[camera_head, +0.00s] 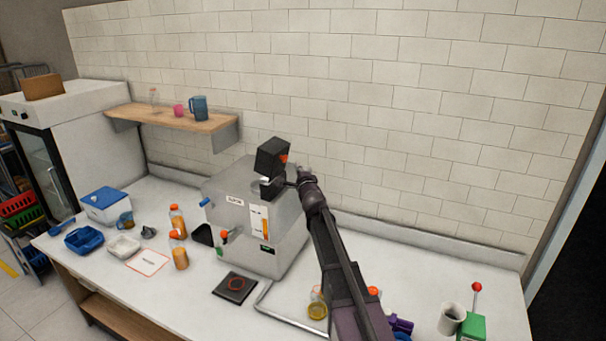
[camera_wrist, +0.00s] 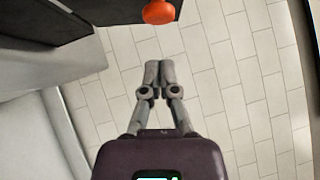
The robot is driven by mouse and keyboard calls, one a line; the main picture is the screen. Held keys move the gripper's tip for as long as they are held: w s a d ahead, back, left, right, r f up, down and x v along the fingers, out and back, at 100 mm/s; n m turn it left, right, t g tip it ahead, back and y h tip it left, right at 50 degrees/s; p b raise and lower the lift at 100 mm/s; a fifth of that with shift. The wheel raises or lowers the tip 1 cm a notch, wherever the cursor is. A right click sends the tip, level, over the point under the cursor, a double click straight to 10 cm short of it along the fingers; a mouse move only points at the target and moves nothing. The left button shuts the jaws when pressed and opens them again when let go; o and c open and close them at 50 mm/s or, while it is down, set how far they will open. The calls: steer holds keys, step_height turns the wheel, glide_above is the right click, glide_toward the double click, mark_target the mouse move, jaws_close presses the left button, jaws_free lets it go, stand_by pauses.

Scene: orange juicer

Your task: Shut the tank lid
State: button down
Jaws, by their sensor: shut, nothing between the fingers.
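The juicer (camera_head: 238,222) is a grey metal box on the counter. A black, tilted block (camera_head: 271,156) with an orange knob (camera_head: 284,159) stands raised above its top; it appears to be the tank lid, standing open. A smaller black part (camera_head: 270,188) sits below it. My gripper (camera_head: 300,174) is just right of the raised lid, above the juicer's right side. In the wrist view the shut, empty fingertips (camera_wrist: 158,72) are below and apart from the orange knob (camera_wrist: 158,11), with a dark panel (camera_wrist: 45,22) at upper left. The tank's inside is hidden.
A shelf (camera_head: 172,118) with cups is on the tiled wall. A cup (camera_head: 451,318) and a green lever box (camera_head: 472,328) stand at right.

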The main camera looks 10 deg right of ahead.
mark_target(275, 160)
steer(key=shift+w+a+r, duration=0.2)
steer(key=shift+w+a, duration=0.25)
steer(key=shift+a, duration=0.2)
steer(key=shift+w+a+r, duration=0.2)
steer(key=shift+w+a, duration=0.25)
steer(key=shift+a, duration=0.15)
